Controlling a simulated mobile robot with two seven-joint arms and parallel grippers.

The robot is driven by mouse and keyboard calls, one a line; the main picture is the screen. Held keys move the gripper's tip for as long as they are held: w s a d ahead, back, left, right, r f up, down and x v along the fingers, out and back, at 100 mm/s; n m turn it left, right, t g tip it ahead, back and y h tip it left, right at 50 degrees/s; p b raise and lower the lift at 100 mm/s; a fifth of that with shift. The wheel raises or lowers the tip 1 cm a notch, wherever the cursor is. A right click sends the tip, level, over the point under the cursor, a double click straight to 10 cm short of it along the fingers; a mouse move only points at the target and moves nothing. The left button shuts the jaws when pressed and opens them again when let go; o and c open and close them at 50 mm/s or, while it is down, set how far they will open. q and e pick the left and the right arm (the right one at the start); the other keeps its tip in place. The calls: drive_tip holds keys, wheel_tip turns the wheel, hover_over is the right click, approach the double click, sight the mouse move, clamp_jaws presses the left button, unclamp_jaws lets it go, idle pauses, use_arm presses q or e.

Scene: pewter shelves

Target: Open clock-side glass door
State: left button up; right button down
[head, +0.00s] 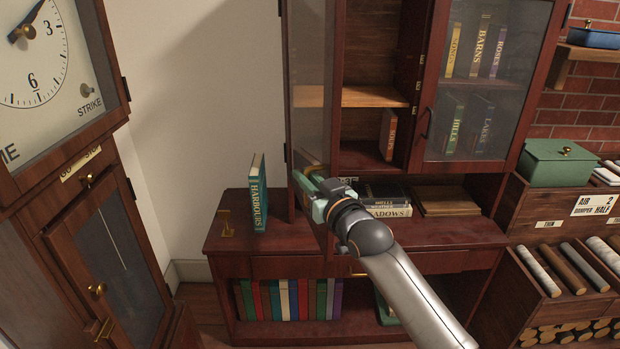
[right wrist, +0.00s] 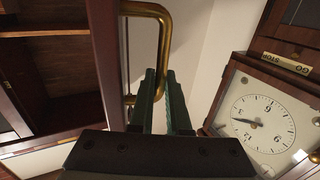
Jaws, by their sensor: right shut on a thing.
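The clock-side glass door (head: 311,85) is the cabinet's left door. It stands swung open toward me, seen steeply from the side, with the left compartment exposed. My right gripper (head: 312,186) is at the lower part of this door in the head view. In the right wrist view, its green fingers (right wrist: 163,100) are closed on the door's brass handle (right wrist: 162,45); the exact contact is partly hidden by the fingers. The clock (head: 38,75) stands at the left in the head view. My left gripper is not in view.
A green book (head: 256,195) stands upright on the lower cabinet's top, left of the open door. The right glass door (head: 482,85) is shut over several books. Stacked books (head: 387,200) lie below. White wall fills the gap between clock and cabinet.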

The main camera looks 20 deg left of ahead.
idle(0.4)
drive_tip(key=c, duration=1.2)
unclamp_jaws()
drive_tip(key=v, duration=1.2)
drive_tip(key=shift+s+d+r+b, duration=0.1)
drive_tip(key=shift+s+d+b, duration=0.1)
drive_tip(key=shift+b, duration=0.1)
